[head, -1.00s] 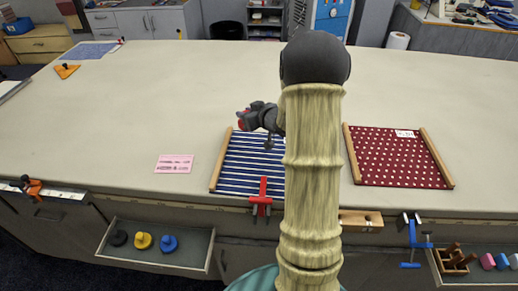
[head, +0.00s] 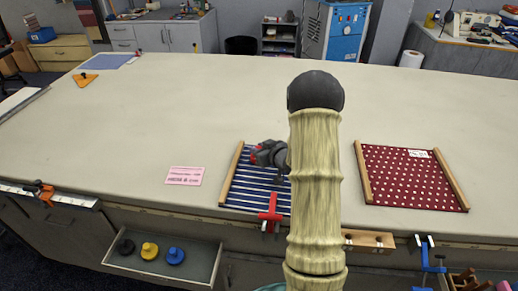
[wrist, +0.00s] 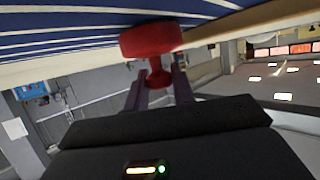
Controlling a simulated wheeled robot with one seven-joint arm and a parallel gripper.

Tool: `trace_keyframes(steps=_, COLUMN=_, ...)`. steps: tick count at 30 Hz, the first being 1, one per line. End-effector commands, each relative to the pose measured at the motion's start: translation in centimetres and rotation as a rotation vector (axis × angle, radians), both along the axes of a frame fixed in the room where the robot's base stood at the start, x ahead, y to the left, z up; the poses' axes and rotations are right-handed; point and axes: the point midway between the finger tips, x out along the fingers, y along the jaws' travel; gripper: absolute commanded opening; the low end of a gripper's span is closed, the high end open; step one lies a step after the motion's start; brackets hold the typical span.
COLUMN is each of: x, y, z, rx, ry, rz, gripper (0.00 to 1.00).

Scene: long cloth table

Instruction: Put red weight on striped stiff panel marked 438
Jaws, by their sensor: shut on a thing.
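The striped panel (head: 250,190) is blue with white stripes and wooden side bars. It lies at the table's front edge, partly hidden by my arm; no 438 mark is readable on it. My gripper (head: 262,156) is over its far part. In the wrist view my gripper (wrist: 158,88) is shut on the knob of the red weight (wrist: 150,40). The weight's broad disc faces the striped surface (wrist: 60,28), very close to it; I cannot tell whether they touch. In the head view only a little red of the weight (head: 254,158) shows.
A red clamp (head: 270,213) grips the front edge at the striped panel. A red dotted panel (head: 405,178) with a white label lies right. A pink card (head: 184,176) lies left. An open drawer (head: 205,262) holds black, yellow and blue weights.

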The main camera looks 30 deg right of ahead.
Motion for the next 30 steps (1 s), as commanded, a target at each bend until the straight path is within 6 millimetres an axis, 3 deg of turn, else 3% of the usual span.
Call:
trace_keyframes(steps=10, x=0.1, y=0.0, z=-0.2, rx=-0.001, ry=-0.005, rz=-0.001, gripper=0.0)
trace_keyframes(steps=11, x=0.0, y=0.0, z=-0.2, rx=0.0, ry=-0.002, rz=-0.001, gripper=0.29)
trace_keyframes(steps=14, x=0.0, y=0.0, z=-0.2, rx=0.0, ry=-0.002, rz=-0.001, gripper=0.47)
trace_keyframes(steps=25, x=0.0, y=0.0, z=0.2, rx=0.0, ry=-0.002, rz=0.0, gripper=0.47)
trace_keyframes(steps=30, x=-1.7, y=-0.4, z=0.8, rx=0.0, ry=-0.003, rz=-0.004, gripper=0.47)
